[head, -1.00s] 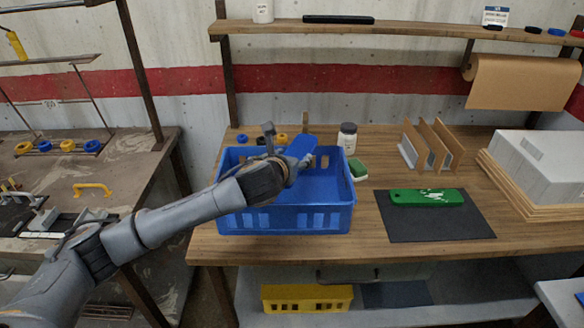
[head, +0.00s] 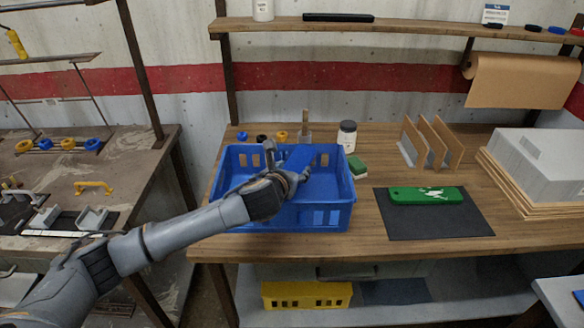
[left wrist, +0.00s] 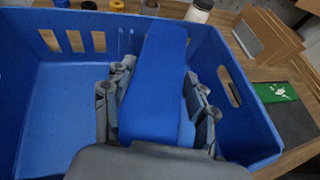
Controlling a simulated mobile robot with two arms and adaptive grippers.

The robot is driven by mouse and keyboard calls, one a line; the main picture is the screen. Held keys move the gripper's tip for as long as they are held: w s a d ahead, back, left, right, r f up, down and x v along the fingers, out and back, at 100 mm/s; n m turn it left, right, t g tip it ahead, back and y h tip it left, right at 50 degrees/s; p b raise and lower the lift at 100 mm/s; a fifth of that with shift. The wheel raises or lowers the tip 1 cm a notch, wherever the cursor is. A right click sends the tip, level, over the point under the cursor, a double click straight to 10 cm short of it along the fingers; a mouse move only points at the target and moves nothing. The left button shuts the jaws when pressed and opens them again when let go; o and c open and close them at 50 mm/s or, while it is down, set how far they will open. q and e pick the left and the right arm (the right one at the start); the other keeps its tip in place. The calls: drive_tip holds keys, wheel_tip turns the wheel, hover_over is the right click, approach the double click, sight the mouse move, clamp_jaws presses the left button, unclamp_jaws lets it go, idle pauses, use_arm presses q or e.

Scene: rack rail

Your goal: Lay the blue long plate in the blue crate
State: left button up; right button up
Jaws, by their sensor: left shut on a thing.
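The blue long plate (left wrist: 156,85) is between the fingers of my left gripper (left wrist: 158,108), which is shut on it. In the head view the plate (head: 299,157) points away from the gripper (head: 290,178), toward the back wall of the crate. The blue crate (head: 284,219) stands on the wooden bench; its wall also shows in the left wrist view (left wrist: 20,62). The gripper and plate are over or inside the crate's opening. I cannot tell whether the plate touches the crate floor. My right gripper is not in view.
A green plate (head: 426,196) lies on a dark mat (head: 440,227). Wooden dividers (head: 433,143) stand farther right. Small rings (head: 262,138) lie behind the crate.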

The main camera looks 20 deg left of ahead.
use_arm(q)
drive_tip(key=o, duration=1.7)
drive_tip(key=shift+r, duration=0.1)
drive_tip(key=shift+r, duration=0.3)
drive_tip(key=shift+s+r, duration=0.2)
drive_tip(key=shift+r, duration=0.15)
drive_tip(key=v, duration=1.1)
drive_tip(key=shift+s+b, duration=0.35)
